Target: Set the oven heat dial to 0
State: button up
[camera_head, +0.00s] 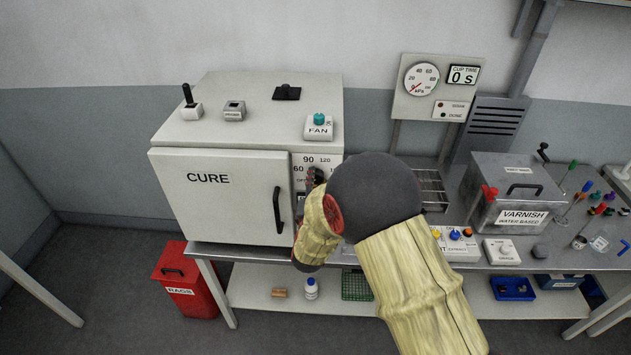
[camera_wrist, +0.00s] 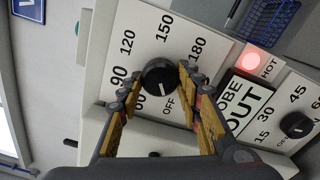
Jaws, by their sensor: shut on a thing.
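The oven heat dial (camera_wrist: 159,76) is a round black knob on the white front panel of the CURE oven (camera_head: 215,180). In the wrist view its printed scale runs from OFF and 60 round to 180; I see no 0 on it. I cannot read its pointer surely. My gripper (camera_wrist: 157,84) has one finger on each side of the dial and is shut on it. In the head view my gripper (camera_head: 317,180) is at the panel, and my arm hides much of the dial area.
A red indicator marked HOT (camera_wrist: 251,60) and a second black dial (camera_wrist: 296,125) are beside the heat dial. The oven door handle (camera_head: 277,210) stands out left of my gripper. A FAN box (camera_head: 318,127) sits on top. A varnish container (camera_head: 513,195) stands right.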

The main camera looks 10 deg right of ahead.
jog(key=o, duration=1.2)
jog(key=shift+c, duration=0.2)
jog(key=v, duration=1.2)
